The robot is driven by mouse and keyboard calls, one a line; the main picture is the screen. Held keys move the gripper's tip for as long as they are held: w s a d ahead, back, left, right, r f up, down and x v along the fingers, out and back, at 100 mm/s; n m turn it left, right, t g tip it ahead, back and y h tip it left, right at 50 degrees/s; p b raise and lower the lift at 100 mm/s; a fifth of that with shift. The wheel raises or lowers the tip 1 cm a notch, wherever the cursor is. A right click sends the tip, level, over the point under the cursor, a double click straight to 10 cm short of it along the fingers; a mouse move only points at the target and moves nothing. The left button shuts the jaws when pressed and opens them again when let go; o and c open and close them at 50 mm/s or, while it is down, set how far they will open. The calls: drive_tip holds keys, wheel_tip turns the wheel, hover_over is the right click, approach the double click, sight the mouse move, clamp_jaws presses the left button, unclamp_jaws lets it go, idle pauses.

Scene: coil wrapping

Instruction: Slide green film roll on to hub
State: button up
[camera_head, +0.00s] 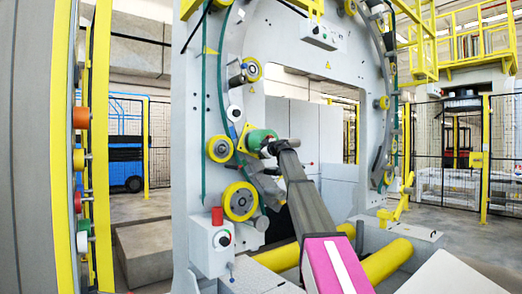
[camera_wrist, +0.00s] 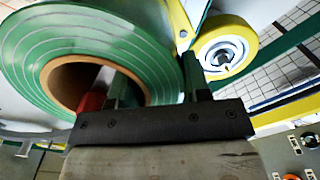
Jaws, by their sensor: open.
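The green film roll (camera_head: 263,139) is at the ring machine, at the far end of my arm in the head view. In the wrist view the green roll (camera_wrist: 110,35) fills the upper left, face on, with a brown cardboard core. My gripper (camera_wrist: 158,72) is open around the roll's wall. One finger overlaps the core opening, and the other is just outside the roll's right edge. I cannot tell whether they touch it. A red part (camera_wrist: 91,100) shows at the core opening. The hub cannot be clearly made out, nor whether the roll is on it.
A yellow roller (camera_wrist: 226,48) is close right of my gripper. In the head view, yellow wheels (camera_head: 241,201) sit on the ring around the roll. A control box with a red top (camera_head: 217,215) stands below left. Large yellow rollers (camera_head: 388,262) lie low at right.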

drive_tip(key=shift+w+d+r, duration=0.2)
drive_tip(key=shift+r, duration=0.05)
drive_tip(key=shift+o, duration=0.3)
drive_tip(key=shift+s+d+f, duration=0.1)
drive_tip(key=shift+s+d, duration=0.15)
drive_tip(key=shift+s, duration=0.25)
drive_tip(key=v, duration=1)
drive_tip(key=shift+a, duration=0.15)
drive_tip(key=shift+f, duration=0.15)
drive_tip(key=shift+c, duration=0.3)
